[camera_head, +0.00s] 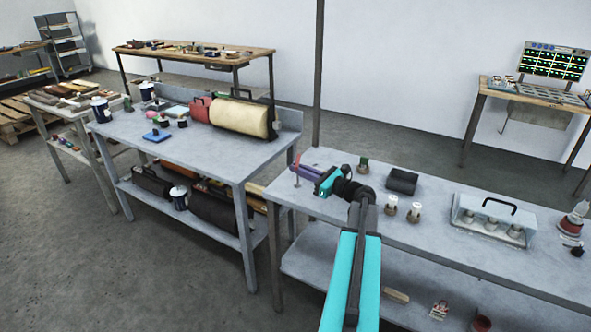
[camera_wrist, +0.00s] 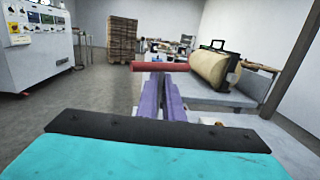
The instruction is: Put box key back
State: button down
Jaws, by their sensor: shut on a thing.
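The box key shows as a small red handle (camera_head: 297,159) with a thin pale shaft below it, at the left end of the nearer grey bench (camera_head: 345,215) in the head view. In the wrist view its red bar (camera_wrist: 172,66) lies crosswise at the tips of the purple fingers. My gripper (camera_head: 299,170) is shut on it, and its fingers also show in the wrist view (camera_wrist: 160,78). Whether the shaft's lower end touches the bench top I cannot tell. The far side of the key is hidden.
On the nearer bench stand a dark cylinder (camera_head: 402,180), two white-topped pieces (camera_head: 391,204) and a clear-covered tray with a black handle (camera_head: 493,218). A second grey bench (camera_head: 195,150) to the left carries a large cream roll (camera_head: 240,117). Floor at the lower left is clear.

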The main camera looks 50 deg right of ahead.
jog(key=shift+w+d+f+p, duration=0.15)
jog(key=shift+w+d, duration=0.25)
jog(key=shift+w, duration=0.3)
jog(key=shift+w+d+p, duration=0.15)
jog(key=shift+w+d, duration=0.3)
jog(key=shift+w, duration=0.3)
jog(key=shift+w+d+f+p, duration=0.15)
jog(key=shift+w+d, duration=0.25)
jog(key=shift+w, duration=0.3)
jog(key=shift+w, duration=0.1)
jog(key=shift+w+d+f+p, duration=0.15)
jog(key=shift+f+p, duration=0.2)
jog(key=shift+f, duration=0.55)
jog(key=shift+w+d+f+p, duration=0.15)
jog(key=shift+f+p, duration=0.15)
jog(key=shift+f, duration=0.55)
jog(key=shift+a+f, duration=0.1)
jog(key=shift+f, duration=0.05)
jog(key=c, duration=1.9)
grip_release()
